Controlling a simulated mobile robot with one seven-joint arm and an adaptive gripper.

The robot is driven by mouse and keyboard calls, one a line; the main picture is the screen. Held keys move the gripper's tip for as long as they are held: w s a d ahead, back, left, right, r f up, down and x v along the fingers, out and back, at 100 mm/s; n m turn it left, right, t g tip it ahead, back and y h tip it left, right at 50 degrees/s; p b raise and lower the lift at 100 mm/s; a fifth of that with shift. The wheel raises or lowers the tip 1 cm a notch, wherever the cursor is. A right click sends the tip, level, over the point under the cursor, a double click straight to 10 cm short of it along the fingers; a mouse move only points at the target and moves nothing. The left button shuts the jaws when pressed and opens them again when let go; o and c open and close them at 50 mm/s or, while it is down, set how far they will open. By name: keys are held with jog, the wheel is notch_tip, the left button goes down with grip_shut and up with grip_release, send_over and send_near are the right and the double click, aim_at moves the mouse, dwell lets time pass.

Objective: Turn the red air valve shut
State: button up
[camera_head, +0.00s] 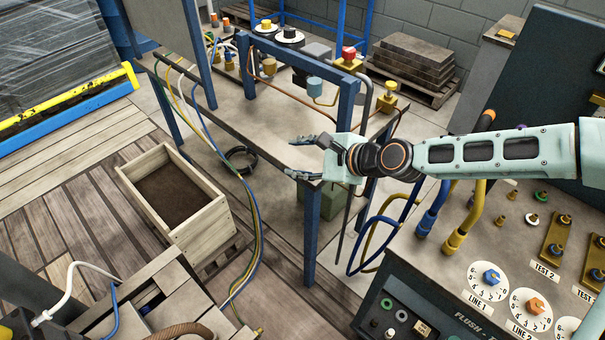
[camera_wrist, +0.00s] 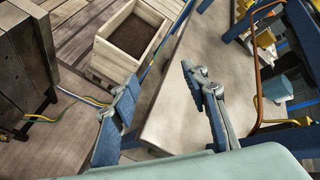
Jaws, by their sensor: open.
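A red knob (camera_head: 349,53) on a yellow body stands at the back of the metal bench (camera_head: 262,115), behind the blue frame; it is the only red valve-like part I see. Which way it is turned is too small to tell. It does not show in the wrist view. My gripper (camera_head: 290,157) is open and empty, over the front edge of the bench, nearer the camera than the red knob and apart from it. In the wrist view its two fingers (camera_wrist: 160,85) are spread, with only bench and floor between them.
A blue frame post (camera_head: 347,103) and rail stand between my gripper and the red knob. A teal cylinder (camera_head: 314,87), copper pipe and yellow valve (camera_head: 390,88) are close by. A wooden box (camera_head: 178,205) is on the floor. A control panel (camera_head: 470,290) fills the right.

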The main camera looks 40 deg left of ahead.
jog(key=shift+w+d+f+n+h, duration=0.1)
jog(key=shift+d+f+n+h, duration=0.2)
jog(key=shift+f, duration=0.3)
jog(key=shift+d+f+n+h, duration=0.15)
jog(key=shift+f+n, duration=0.2)
jog(key=shift+f, duration=0.25)
jog(key=shift+w+d+f+n+h, duration=0.1)
jog(key=shift+d+f+n+h, duration=0.2)
jog(key=shift+f, duration=0.3)
